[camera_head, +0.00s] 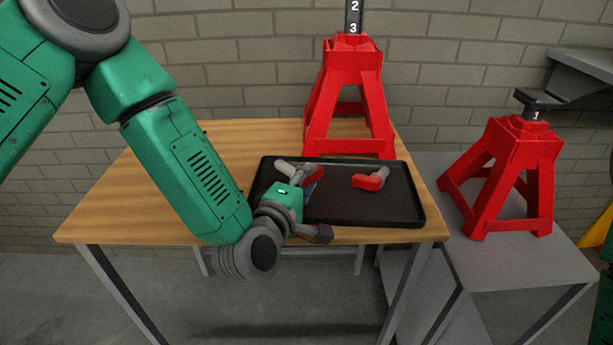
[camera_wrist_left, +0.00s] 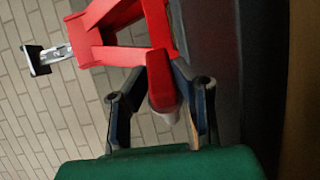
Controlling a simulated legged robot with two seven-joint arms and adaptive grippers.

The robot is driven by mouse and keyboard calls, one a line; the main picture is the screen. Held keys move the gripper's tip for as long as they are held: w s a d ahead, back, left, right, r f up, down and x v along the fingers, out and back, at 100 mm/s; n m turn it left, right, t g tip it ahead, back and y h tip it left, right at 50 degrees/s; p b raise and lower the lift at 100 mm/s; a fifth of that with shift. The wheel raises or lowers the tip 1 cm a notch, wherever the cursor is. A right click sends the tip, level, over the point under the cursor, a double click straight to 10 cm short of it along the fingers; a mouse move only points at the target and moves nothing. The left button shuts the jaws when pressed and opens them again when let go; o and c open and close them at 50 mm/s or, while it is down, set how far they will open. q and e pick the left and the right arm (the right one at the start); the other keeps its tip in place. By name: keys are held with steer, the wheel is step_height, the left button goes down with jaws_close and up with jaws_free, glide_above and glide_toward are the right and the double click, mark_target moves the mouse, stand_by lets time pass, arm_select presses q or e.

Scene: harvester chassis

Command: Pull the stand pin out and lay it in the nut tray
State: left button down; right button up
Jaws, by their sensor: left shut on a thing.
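My left gripper (camera_head: 303,182) is over the left part of the black nut tray (camera_head: 345,212), low near its floor. In the left wrist view its two dark fingers (camera_wrist_left: 161,82) are shut on a red piece with a pale grey tip, which I take to be the stand pin (camera_wrist_left: 165,105). In the head view the fingers partly hide the held piece, and I cannot tell whether it touches the tray. A second red and grey pin-like piece (camera_head: 370,181) lies in the right half of the tray. My right gripper is not in view.
The tray sits on a wooden table (camera_head: 110,218). A tall red stand (camera_head: 346,95), marked 2 and 3, stands just behind it and also shows in the left wrist view (camera_wrist_left: 120,20). Another red stand (camera_head: 512,170), marked 1, stands on a grey bench (camera_head: 525,265) at right.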

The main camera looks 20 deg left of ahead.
arm_select(q)
steer(key=shift+r, duration=0.1)
steer(key=c, duration=1.3)
jaws_free()
steer(key=shift+o, duration=0.2)
steer(key=shift+a, duration=0.25)
step_height(320, 180, up, 10)
steer(key=shift+a+f, duration=0.1)
steer(key=shift+f, duration=0.05)
